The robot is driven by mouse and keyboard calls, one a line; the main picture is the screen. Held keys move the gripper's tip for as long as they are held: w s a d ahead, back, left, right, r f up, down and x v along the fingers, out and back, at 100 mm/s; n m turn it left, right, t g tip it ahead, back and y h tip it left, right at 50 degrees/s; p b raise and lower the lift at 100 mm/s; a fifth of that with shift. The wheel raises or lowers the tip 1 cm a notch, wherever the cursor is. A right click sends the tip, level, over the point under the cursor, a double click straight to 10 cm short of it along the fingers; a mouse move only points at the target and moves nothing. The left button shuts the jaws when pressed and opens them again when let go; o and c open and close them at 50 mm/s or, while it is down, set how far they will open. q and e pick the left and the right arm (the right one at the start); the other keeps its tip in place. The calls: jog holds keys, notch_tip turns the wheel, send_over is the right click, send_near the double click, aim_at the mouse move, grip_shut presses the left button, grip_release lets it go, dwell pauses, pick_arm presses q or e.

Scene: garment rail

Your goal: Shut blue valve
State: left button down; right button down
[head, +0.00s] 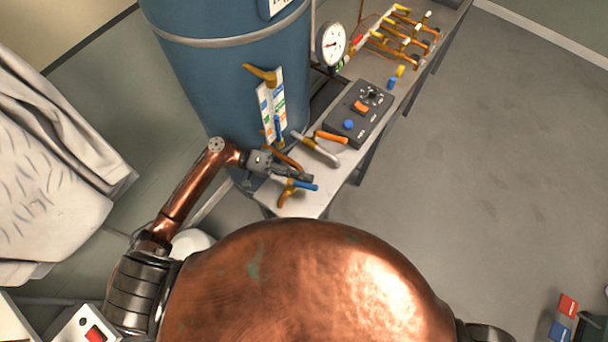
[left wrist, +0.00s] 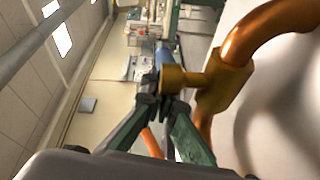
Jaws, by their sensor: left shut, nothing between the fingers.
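The blue valve has a short blue lever handle (head: 305,185) on a brass body with a copper pipe (head: 287,195), at the near end of the white bench. In the left wrist view the blue handle (left wrist: 166,56) points away behind the brass body (left wrist: 215,80). My left gripper (head: 309,178) is shut and empty, right beside the blue handle. In the left wrist view my left fingertips (left wrist: 160,98) are close to the brass body; I cannot tell whether they touch it. My right gripper is out of view.
An orange-handled valve (head: 331,137) and a black control box (head: 362,116) stand farther along the bench (head: 312,203). A blue tank (head: 215,85), a gauge (head: 331,43) and several brass valves line the back. Open grey floor (head: 500,130) lies to the right.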

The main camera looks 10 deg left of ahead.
pick_arm(q)
jog(key=shift+s+d+f, duration=0.1)
jog(key=shift+s+f, duration=0.1)
jog(key=shift+s, duration=0.1)
dwell(0.5)
